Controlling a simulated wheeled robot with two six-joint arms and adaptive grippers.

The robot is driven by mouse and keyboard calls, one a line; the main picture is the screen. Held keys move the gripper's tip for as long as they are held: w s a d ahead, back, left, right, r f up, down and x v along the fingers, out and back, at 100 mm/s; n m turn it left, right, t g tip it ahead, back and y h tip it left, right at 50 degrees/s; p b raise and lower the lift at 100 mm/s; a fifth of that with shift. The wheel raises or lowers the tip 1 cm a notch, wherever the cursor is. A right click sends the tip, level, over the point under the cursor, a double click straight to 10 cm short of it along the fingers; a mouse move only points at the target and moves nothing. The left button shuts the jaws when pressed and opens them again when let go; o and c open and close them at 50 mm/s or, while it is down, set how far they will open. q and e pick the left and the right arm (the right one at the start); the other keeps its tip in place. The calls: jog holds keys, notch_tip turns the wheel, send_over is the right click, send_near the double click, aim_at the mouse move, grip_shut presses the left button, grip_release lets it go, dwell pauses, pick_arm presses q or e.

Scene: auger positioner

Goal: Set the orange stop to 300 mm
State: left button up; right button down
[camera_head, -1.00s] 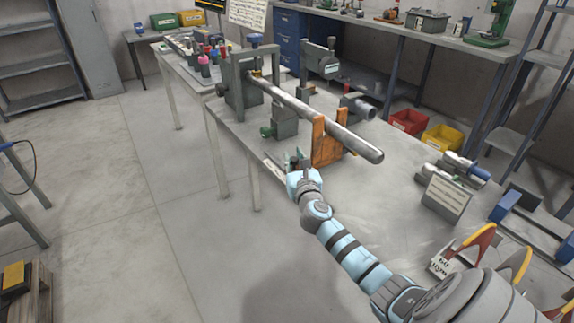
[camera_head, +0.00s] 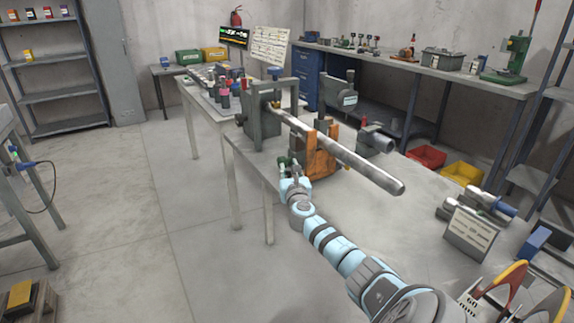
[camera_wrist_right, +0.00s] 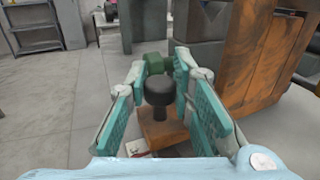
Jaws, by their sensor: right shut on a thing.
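The orange stop (camera_head: 322,158) stands on the bench, at the near side of a long round metal bar (camera_head: 350,160). The bar runs past it toward the front right. In the right wrist view the orange stop (camera_wrist_right: 262,62) fills the upper right. A black round knob (camera_wrist_right: 160,88) stands on a small orange block (camera_wrist_right: 163,132) low beside the stop. My right gripper (camera_head: 291,164) is at the lower left of the stop. In the wrist view its teal-padded fingers (camera_wrist_right: 162,95) are shut around the knob. My left gripper is not in view.
A grey machine frame (camera_head: 262,125) holds the bar's far end. A green part (camera_wrist_right: 155,63) lies just beyond the knob. A white sign (camera_head: 470,232) stands on the bench at the right. The bench top (camera_head: 400,225) in front of the bar is mostly clear.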

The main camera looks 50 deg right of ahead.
jog(key=c, duration=1.6)
grip_release()
jog(key=shift+w+r, duration=0.15)
jog(key=shift+r, duration=0.05)
jog(key=shift+o, duration=1)
jog(key=shift+w+f, duration=0.1)
jog(key=shift+f, duration=0.1)
jog(key=v, duration=1.2)
